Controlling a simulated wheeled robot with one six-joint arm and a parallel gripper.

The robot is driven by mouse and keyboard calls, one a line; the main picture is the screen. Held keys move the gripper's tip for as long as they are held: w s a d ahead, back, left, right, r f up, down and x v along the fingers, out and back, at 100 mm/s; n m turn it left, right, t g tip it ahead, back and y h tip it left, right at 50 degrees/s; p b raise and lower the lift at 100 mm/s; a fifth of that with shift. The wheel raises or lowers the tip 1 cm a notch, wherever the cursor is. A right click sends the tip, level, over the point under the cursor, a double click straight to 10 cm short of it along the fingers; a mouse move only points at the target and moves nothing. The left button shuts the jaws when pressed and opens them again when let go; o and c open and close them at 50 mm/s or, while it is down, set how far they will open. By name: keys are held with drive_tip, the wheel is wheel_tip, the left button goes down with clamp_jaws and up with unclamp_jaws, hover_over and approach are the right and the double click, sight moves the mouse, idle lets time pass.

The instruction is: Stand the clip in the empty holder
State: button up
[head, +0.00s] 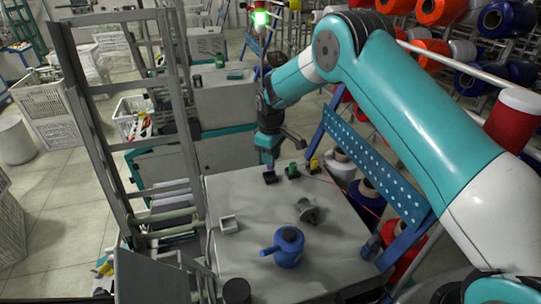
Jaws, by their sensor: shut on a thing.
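My gripper (268,150) is over the far edge of the grey table, pointing down. It is shut on the clip, which is small and hard to tell apart from the teal fingers. A small black holder (270,178) stands on the table just below the gripper and looks empty. To its right stand a dark holder with a green piece (292,169) and another with a yellow piece (314,163). I cannot tell whether the clip touches the black holder.
On the grey table (245,190) are a small white open box (229,225), a grey spool-like part (308,211) and a blue can with a spout (287,247). A metal frame (95,130) rises at left. A blue perforated rack (375,160) with thread cones stands at right.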

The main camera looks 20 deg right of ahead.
drive_tip(key=shift+f, duration=0.25)
drive_tip(key=shift+f+b, duration=1.45)
drive_tip(key=shift+f, duration=0.35)
drive_tip(key=o, duration=0.9)
wheel_tip(320, 180, up, 18)
drive_tip(key=b, duration=0.4)
drive_tip(key=shift+f+b, duration=0.25)
drive_tip(key=shift+b, duration=0.1)
